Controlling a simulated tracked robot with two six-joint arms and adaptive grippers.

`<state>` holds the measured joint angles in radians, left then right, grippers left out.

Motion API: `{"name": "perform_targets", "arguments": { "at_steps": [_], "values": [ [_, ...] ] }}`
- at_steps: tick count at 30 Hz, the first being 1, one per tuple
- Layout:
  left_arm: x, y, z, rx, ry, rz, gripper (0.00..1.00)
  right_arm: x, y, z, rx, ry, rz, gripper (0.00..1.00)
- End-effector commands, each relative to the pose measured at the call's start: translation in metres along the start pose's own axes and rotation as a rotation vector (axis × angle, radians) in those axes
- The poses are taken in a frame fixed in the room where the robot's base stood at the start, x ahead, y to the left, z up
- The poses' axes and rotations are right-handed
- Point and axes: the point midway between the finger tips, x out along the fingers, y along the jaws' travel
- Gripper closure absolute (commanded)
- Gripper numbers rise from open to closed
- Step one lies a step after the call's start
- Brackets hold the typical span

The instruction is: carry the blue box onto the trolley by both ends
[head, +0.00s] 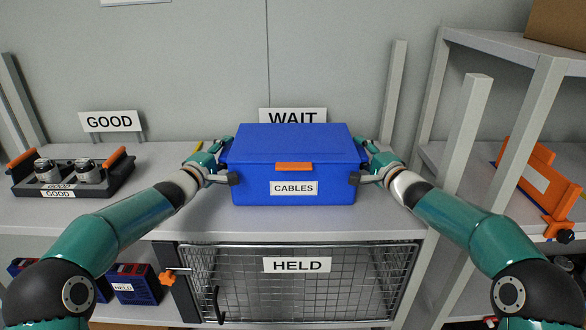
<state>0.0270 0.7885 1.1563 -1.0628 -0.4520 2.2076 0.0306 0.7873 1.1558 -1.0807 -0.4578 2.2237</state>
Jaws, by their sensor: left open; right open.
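The blue box (293,142) has a lid, an orange latch and a white CABLES label. It sits level on the grey shelf top in the middle of the head view, in front of the WAIT sign. My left gripper (229,172) is open at the box's left end. My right gripper (360,171) is open at the box's right end. Parts of the fingers are hidden beside the box, so I cannot tell whether they touch it. No trolley is recognisable in this view.
A dark tray (112,182) with orange handles and metal parts stands left by the GOOD sign (110,121). A wire-mesh compartment marked HELD (297,265) is below the box. Grey posts (466,130) and a shelf with an orange piece (541,180) are at right.

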Motion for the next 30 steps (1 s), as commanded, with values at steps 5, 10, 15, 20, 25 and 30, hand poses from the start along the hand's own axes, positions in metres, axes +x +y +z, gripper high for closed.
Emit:
{"name": "perform_targets", "arguments": {
  "at_steps": [5, 10, 15, 20, 25, 30],
  "values": [
    [-0.0004, 0.0002, -0.0004, 0.0, 0.0, 0.0, 0.64, 0.0001, -0.0001, 0.0002, 0.0, 0.0, 0.0, 0.64],
    [-0.0006, 0.0002, -0.0007, 0.0, 0.001, 0.0, 0.92, 0.0001, -0.0001, 0.0004, 0.0, -0.001, 0.0, 0.92],
    [-0.0011, -0.0005, -0.0014, 0.0, 0.002, -0.001, 1.0, 0.0006, 0.0006, 0.001, 0.0, -0.002, 0.001, 1.0],
    [-0.0013, -0.0011, -0.0017, 0.0, 0.003, -0.002, 1.0, 0.0007, 0.0014, 0.0011, 0.0, -0.002, 0.002, 1.0],
    [-0.0013, -0.0019, -0.0017, 0.0, 0.003, -0.003, 1.0, 0.0007, 0.0021, 0.001, 0.001, -0.002, 0.004, 1.0],
    [-0.0014, 0.0016, -0.0018, 0.001, 0.003, 0.001, 1.0, 0.0005, -0.0013, 0.0008, 0.0, -0.002, 0.0, 1.0]
  ]
}}
